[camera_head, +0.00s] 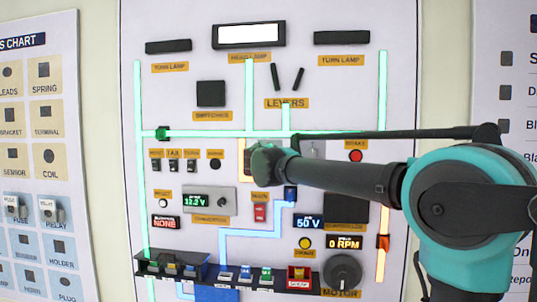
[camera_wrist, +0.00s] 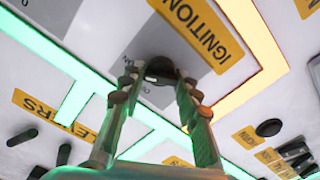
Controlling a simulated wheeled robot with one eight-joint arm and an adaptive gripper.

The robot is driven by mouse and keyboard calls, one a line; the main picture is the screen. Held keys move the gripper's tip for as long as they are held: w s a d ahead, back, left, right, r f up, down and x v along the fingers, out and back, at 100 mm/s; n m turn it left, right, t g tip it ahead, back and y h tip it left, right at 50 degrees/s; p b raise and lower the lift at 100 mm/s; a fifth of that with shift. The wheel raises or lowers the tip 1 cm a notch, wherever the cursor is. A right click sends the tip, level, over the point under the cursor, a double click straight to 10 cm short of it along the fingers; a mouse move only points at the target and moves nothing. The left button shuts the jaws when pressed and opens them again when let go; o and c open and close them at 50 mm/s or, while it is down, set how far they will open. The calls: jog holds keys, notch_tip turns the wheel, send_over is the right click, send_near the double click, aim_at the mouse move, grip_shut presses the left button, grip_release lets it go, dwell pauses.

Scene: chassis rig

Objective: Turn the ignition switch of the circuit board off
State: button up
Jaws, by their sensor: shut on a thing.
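The ignition switch is a round dark knob (camera_wrist: 158,67) on a grey plate, beside the orange IGNITION label (camera_wrist: 200,30) in the wrist view. My gripper (camera_wrist: 158,84) has one finger on each side of the knob and is shut on it. In the head view my gripper (camera_head: 266,160) reaches the middle of the circuit board (camera_head: 230,115) from the right and hides the switch. The exact angle of the knob is hard to tell.
Levers (camera_head: 287,77) stand out above my gripper. Glowing green, orange and blue strips cross the board. A shelf of parts (camera_head: 225,277) juts out at the bottom.

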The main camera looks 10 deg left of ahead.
jog(key=shift+n, duration=0.3)
jog(key=n, duration=1.1)
jog(key=shift+a+f, duration=0.1)
jog(key=shift+n, duration=0.3)
dwell(0.4)
jog(key=o, duration=1.1)
jog(key=shift+s, duration=0.15)
jog(key=s, duration=1.1)
jog(key=shift+s+a, duration=0.2)
jog(key=shift+s, duration=0.2)
